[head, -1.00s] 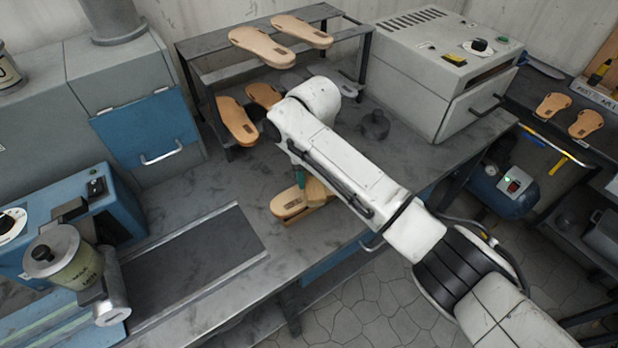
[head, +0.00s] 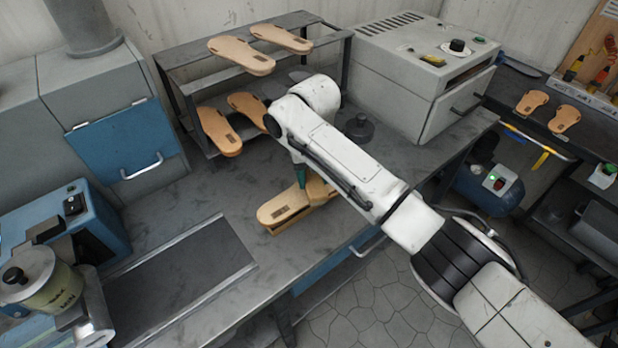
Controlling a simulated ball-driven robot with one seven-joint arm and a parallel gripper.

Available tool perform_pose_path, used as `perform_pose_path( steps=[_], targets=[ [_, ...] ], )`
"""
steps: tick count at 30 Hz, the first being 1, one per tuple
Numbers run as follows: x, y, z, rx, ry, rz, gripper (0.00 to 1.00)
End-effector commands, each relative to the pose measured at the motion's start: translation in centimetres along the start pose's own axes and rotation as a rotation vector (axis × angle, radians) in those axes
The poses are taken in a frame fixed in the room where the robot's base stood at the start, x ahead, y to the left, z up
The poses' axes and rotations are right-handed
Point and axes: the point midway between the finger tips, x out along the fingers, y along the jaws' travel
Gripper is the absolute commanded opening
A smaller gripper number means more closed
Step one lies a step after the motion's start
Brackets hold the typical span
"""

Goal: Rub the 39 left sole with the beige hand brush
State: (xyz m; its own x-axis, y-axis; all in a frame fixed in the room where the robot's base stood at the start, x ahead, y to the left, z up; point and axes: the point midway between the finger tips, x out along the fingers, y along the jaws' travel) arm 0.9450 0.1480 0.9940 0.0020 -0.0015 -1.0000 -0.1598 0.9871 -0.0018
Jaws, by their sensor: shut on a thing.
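A tan sole (head: 282,213) with a dark stamp lies on a light wooden support on the bench, in the head view. Its marking is too small to read, so I cannot confirm it as the 39 left. My gripper (head: 301,178) is mostly hidden by my white arm; a green part of it shows just above the sole. It is shut on a beige block-like thing (head: 319,190), apparently the hand brush, at the far end of the sole. I cannot tell whether its bristles touch the sole.
More soles rest on a dark rack (head: 187,84) at the back. A grey oven-like box (head: 415,75) stands right of it. A dark round knob-like piece (head: 359,128) sits on the bench near my arm. A conveyor-like belt (head: 180,275) lies at front left.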

Motion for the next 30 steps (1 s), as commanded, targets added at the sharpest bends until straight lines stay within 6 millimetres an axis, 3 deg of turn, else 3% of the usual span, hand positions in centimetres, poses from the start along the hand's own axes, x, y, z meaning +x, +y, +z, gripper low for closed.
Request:
perform_pose_path(
  steps=[30],
  targets=[
    [0.3,-3.8,1.6,0.001,0.000,0.000,0.20]
  ],
)
